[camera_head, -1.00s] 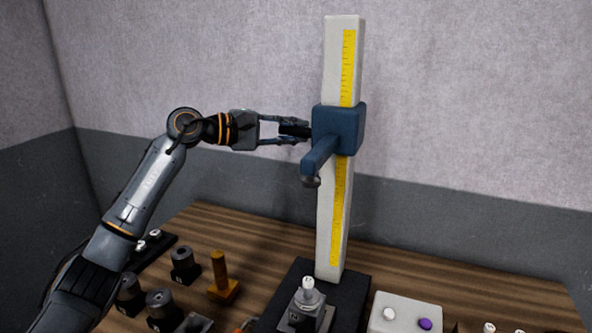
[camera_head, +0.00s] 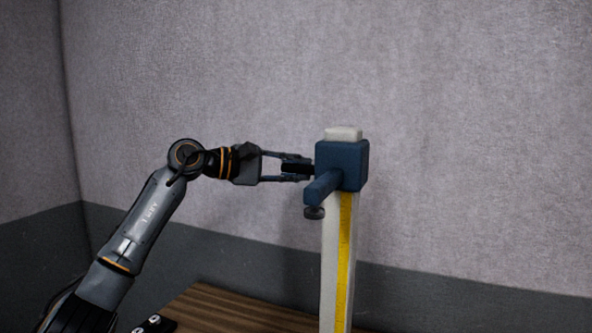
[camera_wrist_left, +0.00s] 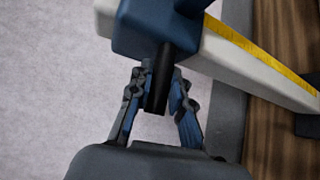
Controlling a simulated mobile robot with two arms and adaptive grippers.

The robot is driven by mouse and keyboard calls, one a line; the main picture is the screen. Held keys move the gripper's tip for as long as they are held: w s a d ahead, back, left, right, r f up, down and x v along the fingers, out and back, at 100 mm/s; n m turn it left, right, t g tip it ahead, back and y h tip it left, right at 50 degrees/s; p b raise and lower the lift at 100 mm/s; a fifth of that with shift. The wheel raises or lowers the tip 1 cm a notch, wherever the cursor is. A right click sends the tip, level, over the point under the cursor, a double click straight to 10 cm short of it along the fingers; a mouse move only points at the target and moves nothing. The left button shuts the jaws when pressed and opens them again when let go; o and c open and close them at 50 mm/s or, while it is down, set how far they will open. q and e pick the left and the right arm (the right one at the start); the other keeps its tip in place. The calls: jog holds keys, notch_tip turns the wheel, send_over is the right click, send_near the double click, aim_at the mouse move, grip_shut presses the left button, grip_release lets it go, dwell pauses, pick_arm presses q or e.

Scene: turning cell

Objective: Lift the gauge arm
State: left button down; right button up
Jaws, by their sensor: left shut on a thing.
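The gauge arm is a blue block (camera_head: 342,165) around a white column (camera_head: 333,270) with a yellow scale (camera_head: 344,255). It sits near the column's top, with only a short white end showing above it. A blue bar with a dark tip (camera_head: 314,212) sticks out from its front. My left gripper (camera_head: 297,169) is shut on the black handle at the block's left side. The left wrist view shows the black handle (camera_wrist_left: 156,90) between the two fingers, below the blue block (camera_wrist_left: 155,28). My right gripper is not in view.
A wooden bench top (camera_head: 225,312) shows at the bottom, with a dark rack holding white-topped pieces (camera_head: 152,324) at its left. Most of the bench is out of the picture. The wall behind is bare, and the space around the column top is free.

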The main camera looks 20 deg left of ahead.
pick_arm(q)
jog(key=shift+r, duration=0.5)
jog(key=c, duration=1.2)
grip_release()
jog(key=shift+f, duration=0.2)
jog(key=v, duration=1.2)
jog(key=shift+s, duration=0.1)
